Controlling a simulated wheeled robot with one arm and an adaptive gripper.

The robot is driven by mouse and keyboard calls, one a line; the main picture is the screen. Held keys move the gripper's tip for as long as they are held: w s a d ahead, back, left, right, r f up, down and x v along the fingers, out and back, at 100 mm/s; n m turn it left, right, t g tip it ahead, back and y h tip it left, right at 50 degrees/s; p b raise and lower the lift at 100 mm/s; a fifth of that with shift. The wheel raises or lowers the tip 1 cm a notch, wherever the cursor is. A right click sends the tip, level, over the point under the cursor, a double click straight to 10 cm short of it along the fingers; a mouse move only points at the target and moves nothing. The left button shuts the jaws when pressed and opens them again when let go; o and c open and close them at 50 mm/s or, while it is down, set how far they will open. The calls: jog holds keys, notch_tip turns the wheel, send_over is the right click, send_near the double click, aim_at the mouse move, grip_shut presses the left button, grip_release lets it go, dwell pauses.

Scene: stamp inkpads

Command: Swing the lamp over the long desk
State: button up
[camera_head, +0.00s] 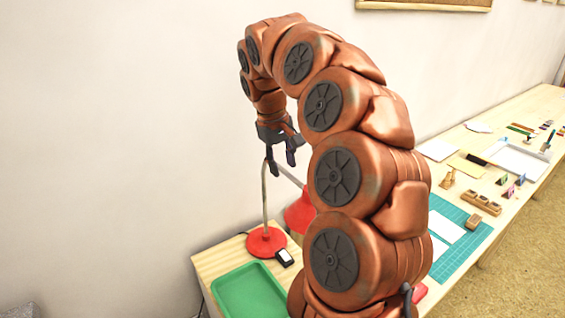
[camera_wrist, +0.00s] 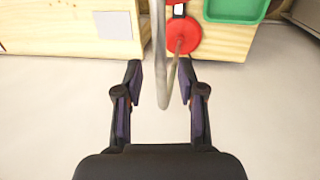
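The lamp has a round red base (camera_head: 267,241), a thin grey pole and a red shade (camera_head: 299,213), partly hidden behind my arm in the head view. Its base stands on the wooden desk top (camera_head: 215,262). My gripper (camera_head: 281,161) is at the top of the pole, where the lamp's arm slopes down to the right toward the shade. In the wrist view my gripper (camera_wrist: 160,82) is open. The grey lamp tube (camera_wrist: 161,60) runs between its two fingers, with a gap on each side. The red base (camera_wrist: 182,36) shows beyond it.
A green tray (camera_head: 250,292) and a small black-and-white object (camera_head: 284,257) sit near the lamp base. The long desk holds a green cutting mat (camera_head: 462,243), wooden blocks (camera_head: 481,204), a white tray (camera_head: 517,160) and papers. A plain wall stands behind the lamp.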

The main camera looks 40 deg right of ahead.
jog(key=shift+f, duration=0.35)
grip_shut()
dwell(0.6)
